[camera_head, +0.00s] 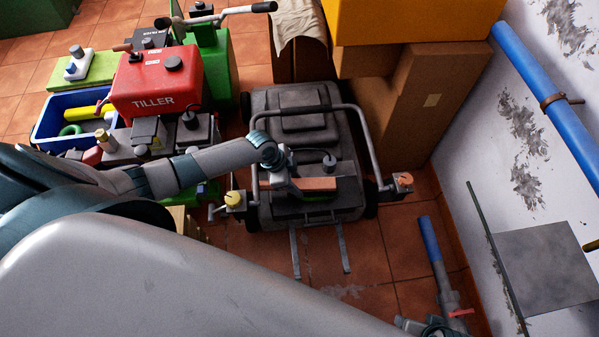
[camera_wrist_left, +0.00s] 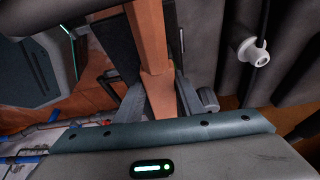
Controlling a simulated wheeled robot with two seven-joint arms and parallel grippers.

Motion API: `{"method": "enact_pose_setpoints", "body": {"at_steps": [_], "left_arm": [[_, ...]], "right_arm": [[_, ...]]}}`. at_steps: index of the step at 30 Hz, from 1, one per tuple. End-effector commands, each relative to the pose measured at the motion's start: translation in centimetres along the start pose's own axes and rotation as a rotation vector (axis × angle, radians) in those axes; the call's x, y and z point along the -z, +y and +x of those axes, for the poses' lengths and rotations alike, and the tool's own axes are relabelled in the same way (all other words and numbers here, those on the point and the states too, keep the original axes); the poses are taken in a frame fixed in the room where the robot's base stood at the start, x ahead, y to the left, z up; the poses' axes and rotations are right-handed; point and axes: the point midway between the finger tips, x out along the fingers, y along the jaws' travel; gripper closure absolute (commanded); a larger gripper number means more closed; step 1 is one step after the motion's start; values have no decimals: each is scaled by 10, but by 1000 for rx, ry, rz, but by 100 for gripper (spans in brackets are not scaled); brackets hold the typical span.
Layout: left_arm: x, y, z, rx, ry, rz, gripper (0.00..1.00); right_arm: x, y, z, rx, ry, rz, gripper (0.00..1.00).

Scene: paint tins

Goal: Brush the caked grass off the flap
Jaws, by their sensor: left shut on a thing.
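My left gripper (camera_head: 287,183) is shut on a wooden-handled tool, seemingly the brush (camera_head: 315,184), over the rear of the grey mower (camera_head: 298,105). In the left wrist view the brown handle (camera_wrist_left: 150,35) runs up from between my two grey fingers (camera_wrist_left: 158,100). A green patch (camera_head: 322,196) shows just below the brush; I cannot tell whether it is caked grass or bristles. The dark rear panel below it, seemingly the flap (camera_head: 312,216), is partly covered by the brush. Contact between brush and flap cannot be made out. My right gripper is not in view.
The mower's grey handlebar (camera_head: 367,140) arches around the work spot. A red tiller box (camera_head: 155,82) and a blue crate (camera_head: 42,130) stand left, cardboard boxes (camera_head: 445,95) at back right. Tiles before the mower are mostly clear.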

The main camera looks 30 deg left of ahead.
Motion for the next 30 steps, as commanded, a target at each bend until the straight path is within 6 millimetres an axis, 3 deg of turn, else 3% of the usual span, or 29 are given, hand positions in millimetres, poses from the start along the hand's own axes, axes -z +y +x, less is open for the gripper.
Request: {"method": "enact_pose_setpoints", "body": {"at_steps": [10, 22, 30], "left_arm": [[-2, 0, -2, 1, 0, 0, 84], [-27, 2, -11, 0, -1, 0, 84], [-31, 2, -12, 1, 0, 0, 84]], "right_arm": [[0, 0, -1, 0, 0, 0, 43], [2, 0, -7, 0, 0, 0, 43], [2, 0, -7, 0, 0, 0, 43]]}}
